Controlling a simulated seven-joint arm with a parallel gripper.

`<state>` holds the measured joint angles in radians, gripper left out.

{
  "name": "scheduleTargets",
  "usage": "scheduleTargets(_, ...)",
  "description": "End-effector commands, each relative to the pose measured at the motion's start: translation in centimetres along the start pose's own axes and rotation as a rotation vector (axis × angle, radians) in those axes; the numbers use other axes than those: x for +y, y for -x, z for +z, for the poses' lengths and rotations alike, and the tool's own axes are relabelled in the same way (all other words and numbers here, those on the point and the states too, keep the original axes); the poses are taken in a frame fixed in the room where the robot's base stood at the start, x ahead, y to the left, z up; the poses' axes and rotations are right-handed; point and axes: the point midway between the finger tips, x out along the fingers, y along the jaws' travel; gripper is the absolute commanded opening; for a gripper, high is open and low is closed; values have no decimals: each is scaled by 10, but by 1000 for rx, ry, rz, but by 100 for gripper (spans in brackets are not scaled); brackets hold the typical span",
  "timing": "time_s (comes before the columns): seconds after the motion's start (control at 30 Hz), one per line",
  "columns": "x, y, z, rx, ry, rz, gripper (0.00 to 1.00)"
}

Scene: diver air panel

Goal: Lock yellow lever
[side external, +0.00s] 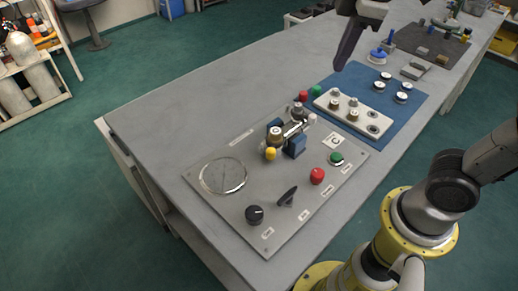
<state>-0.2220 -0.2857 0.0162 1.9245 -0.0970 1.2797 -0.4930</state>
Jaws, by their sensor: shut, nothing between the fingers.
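The grey air panel (205,205) lies on the workbench. A small yellow knob (270,153), which looks like the end of the yellow lever, is at the panel's upper middle. It sits beside a dark blue block (295,147) and a brass fitting (275,136); the lever's arm and any lock part are too small to make out. My gripper (339,66) points down from the top of the view, above and behind the panel. It is shut and empty, well apart from the yellow knob.
The panel also bears a round gauge (222,176), a black dial (254,214), a black lever (287,197), a red button (317,175) and a green button (337,158). Behind it, a blue mat (398,110) holds a light plate (348,112) with fittings. The bench's left part is bare.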

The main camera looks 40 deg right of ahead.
Motion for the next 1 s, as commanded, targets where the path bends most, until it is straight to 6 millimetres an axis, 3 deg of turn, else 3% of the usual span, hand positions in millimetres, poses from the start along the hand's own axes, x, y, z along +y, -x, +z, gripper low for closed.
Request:
scheduleTargets(0.03, 0, -3, -17, -26, 59, -15, 0)
scheduleTargets(0.27, -11, -24, -85, -125, 289, -65, 0)
scheduleTargets(0.4, -30, -46, -125, -184, 415, -93, 0)
scheduleTargets(0.6, -67, -83, -167, -252, 540, -118, 0)
scheduleTargets(0.8, -99, -111, -179, -306, 616, -141, 0)
scheduleTargets(1.0, -108, -113, -180, -312, 637, -143, 0)
